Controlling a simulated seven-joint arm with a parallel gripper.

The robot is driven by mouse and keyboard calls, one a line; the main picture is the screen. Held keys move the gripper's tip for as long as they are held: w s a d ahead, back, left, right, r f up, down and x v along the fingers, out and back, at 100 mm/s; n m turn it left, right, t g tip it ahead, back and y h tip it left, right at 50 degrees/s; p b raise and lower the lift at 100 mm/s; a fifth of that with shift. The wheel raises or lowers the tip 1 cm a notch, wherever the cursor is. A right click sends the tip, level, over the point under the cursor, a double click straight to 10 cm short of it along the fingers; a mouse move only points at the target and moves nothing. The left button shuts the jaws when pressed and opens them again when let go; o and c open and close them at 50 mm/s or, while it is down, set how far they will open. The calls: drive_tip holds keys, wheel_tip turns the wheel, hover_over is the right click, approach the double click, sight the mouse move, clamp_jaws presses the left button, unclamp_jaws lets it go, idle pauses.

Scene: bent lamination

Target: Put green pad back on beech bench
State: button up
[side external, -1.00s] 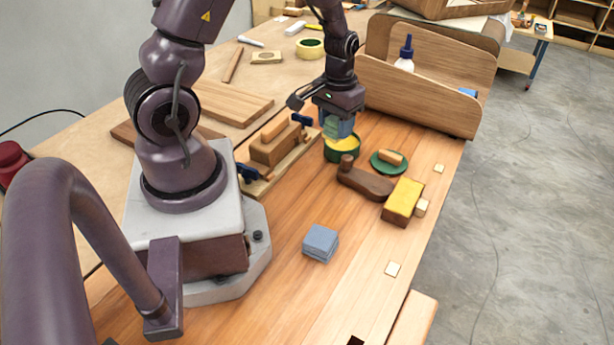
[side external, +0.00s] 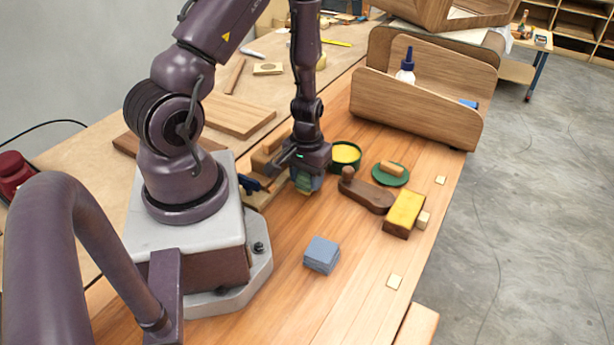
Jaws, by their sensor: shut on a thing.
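My gripper (side external: 305,184) points down, low over the beech bench (side external: 340,298), just left of the round tin of yellow paste (side external: 346,155). I cannot tell whether the pad touches the bench. The jaws hide much of the pad.
A clamped wooden block stands close behind and left of my gripper. To the right are a green disc (side external: 391,173) with a wooden piece, a brown curved wooden piece (side external: 367,193) and a yellow-topped block (side external: 404,212). Blue pads (side external: 321,255) are stacked in front; bare bench surrounds them.

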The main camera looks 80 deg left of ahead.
drive_tip(key=shift+f, duration=0.2)
drive_tip(key=o, duration=0.8)
drive_tip(key=shift+r, duration=0.1)
drive_tip(key=w+d+r+m+t, duration=0.15)
drive_tip(key=d+r, duration=0.25)
drive_tip(key=r, duration=0.8)
drive_tip(key=w+d+r+m+t, duration=0.1)
drive_tip(key=d+r+m, duration=0.25)
drive_tip(key=r, duration=0.85)
drive_tip(key=s+d+r+m+t, duration=0.1)
drive_tip(key=d+r, duration=0.1)
drive_tip(key=r, duration=0.1)
drive_tip(key=s+d+r+m+t, duration=0.1)
drive_tip(key=s+d+r, duration=0.1)
drive_tip(key=r, duration=0.1)
drive_tip(key=s+d+r+m+t, duration=0.1)
drive_tip(key=s+d+r+m, duration=0.1)
drive_tip(key=d+r, duration=0.1)
drive_tip(key=shift+s+d+r, duration=0.1)
drive_tip(key=shift+s+r, duration=0.05)
drive_tip(key=shift+r, duration=0.3)
